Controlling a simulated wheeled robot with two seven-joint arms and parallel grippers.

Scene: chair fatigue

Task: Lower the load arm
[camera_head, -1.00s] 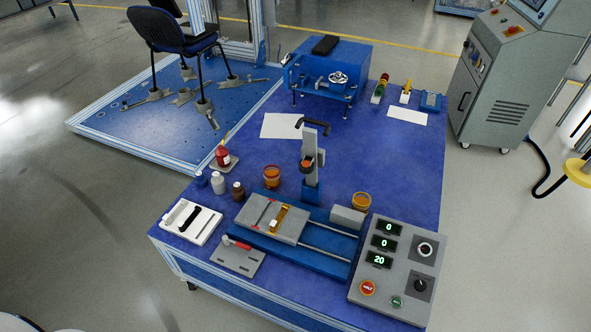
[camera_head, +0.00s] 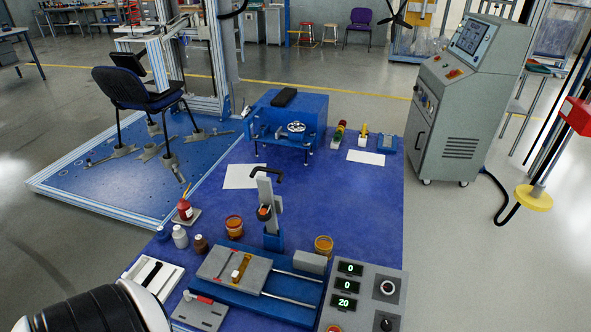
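No part is labelled as the load arm, so I cannot tell for certain which it is. A grey upright post (camera_head: 264,195) with a black bent handle (camera_head: 268,170) at its top stands on the bench fixture, raised above the blue base. Behind left, a dark blue chair (camera_head: 135,90) stands on a blue platform (camera_head: 100,175) under a tall metal test frame (camera_head: 205,60), with a black pad close above its seat. A black-and-white part of my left arm (camera_head: 95,310) shows at the bottom left. Neither gripper is in view.
The blue bench (camera_head: 350,200) holds a blue vise-like machine (camera_head: 290,120), small jars and bottles, a white tray (camera_head: 150,275) and a control box (camera_head: 365,290) reading 0, 0, 20. A grey control cabinet (camera_head: 460,110) stands at the right. Open floor lies at the left.

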